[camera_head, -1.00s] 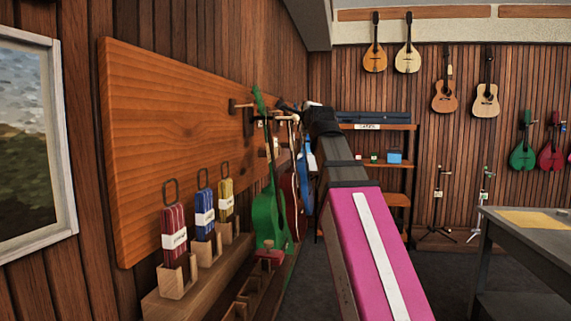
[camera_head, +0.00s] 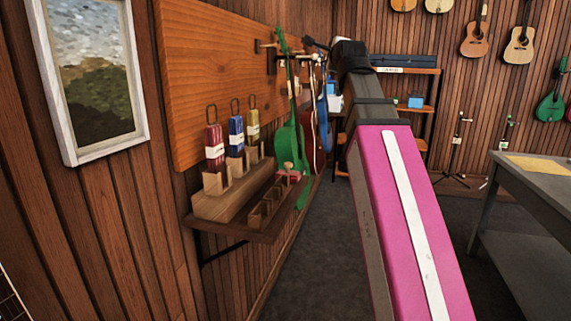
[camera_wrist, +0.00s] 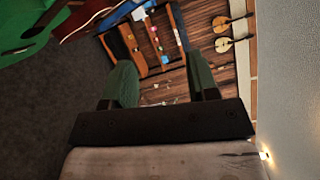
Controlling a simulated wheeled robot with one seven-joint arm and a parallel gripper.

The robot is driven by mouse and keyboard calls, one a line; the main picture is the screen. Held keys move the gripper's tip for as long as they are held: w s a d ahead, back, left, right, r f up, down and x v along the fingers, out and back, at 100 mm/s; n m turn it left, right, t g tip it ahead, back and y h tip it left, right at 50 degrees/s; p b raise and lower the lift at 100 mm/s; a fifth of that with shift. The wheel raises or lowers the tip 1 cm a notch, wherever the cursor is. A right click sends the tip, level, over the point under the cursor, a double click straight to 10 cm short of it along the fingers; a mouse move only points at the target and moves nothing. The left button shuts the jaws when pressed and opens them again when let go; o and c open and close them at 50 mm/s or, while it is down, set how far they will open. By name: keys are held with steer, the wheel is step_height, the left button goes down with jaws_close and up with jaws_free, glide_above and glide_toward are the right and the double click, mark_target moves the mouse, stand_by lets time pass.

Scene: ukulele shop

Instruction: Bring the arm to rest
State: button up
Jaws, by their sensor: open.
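My arm, pink with a white stripe, reaches forward through the head view toward the hanging ukuleles. My gripper (camera_wrist: 160,88) shows in the wrist view with its two green fingers well apart and nothing between them. In the head view the gripper itself is hidden behind the arm's dark far end. A green ukulele (camera_head: 288,145) hangs on the wooden wall board (camera_head: 215,75), left of the arm. Its green body (camera_wrist: 25,30) also shows at the upper left of the wrist view. A red ukulele (camera_head: 313,140) and a blue one (camera_head: 324,122) hang behind it.
A wall shelf (camera_head: 245,224) below the board holds wooden blocks with red (camera_head: 213,146), blue (camera_head: 236,136) and yellow (camera_head: 253,127) packs. A grey table (camera_head: 535,195) stands at right. A shelf rack (camera_head: 405,72) stands at the back. Dark floor (camera_head: 330,255) lies open between.

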steer(key=w+d+f+n+g, duration=0.1)
steer(key=f+n+g, duration=0.2)
steer(key=f, duration=1)
steer(key=w+f+n+g+h, duration=0.1)
steer(key=w+f+n+g, duration=0.15)
steer(key=f, duration=1.15)
steer(key=d+f+n+g, duration=0.1)
steer(key=f+n+g, duration=0.25)
steer(key=f, duration=0.95)
steer(key=s+f+n+g, duration=0.3)
steer(key=s+f, duration=0.3)
steer(key=f, duration=0.5)
steer(key=s+d+f+n+g, duration=0.1)
steer(key=s+f+n+g, duration=0.2)
steer(key=f, duration=0.9)
steer(key=s+d+f+n+g, duration=0.1)
steer(key=s+f+n+g, duration=0.2)
steer(key=s+f, duration=0.6)
step_height(320, 180, down, 4)
steer(key=shift+s+r+n+h, duration=0.25)
steer(key=shift+s+n+h, duration=0.1)
steer(key=shift+n, duration=0.35)
